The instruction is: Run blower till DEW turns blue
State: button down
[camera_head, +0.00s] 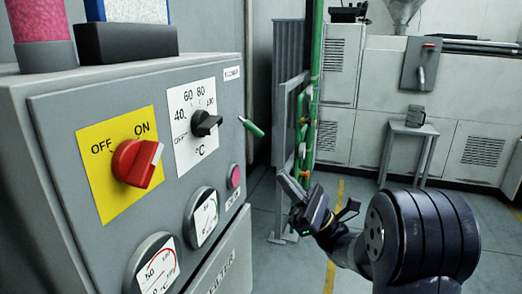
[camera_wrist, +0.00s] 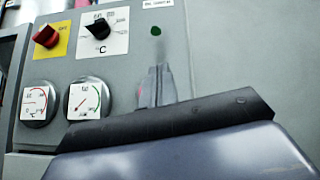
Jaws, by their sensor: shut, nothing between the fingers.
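A grey machine panel fills the left of the head view. A green-tipped lever (camera_head: 252,127) sticks out near its right edge, under a small label (camera_head: 232,73) too small to read surely. Its green tip (camera_wrist: 156,31) also shows in the wrist view. Below it is a pink button (camera_head: 235,176), partly hidden by the fingers in the wrist view. My gripper (camera_head: 284,178) is shut and empty, apart from the panel to its right; its fingers (camera_wrist: 157,86) point below the green tip in the wrist view. I cannot identify a DEW marking.
The panel also bears a red OFF/ON knob (camera_head: 134,163), a black temperature knob (camera_head: 205,122) and two gauges (camera_head: 204,217) (camera_head: 155,270). A pink-filled column (camera_head: 42,22) stands on top. Open floor (camera_head: 345,205) and a small table (camera_head: 408,130) lie behind.

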aim_at(252, 128)
jog(key=x, duration=1)
jog(key=shift+s+d+r+h+p, duration=0.1)
jog(key=shift+d+r+h+p, duration=0.05)
jog(key=shift+h+p, duration=0.5)
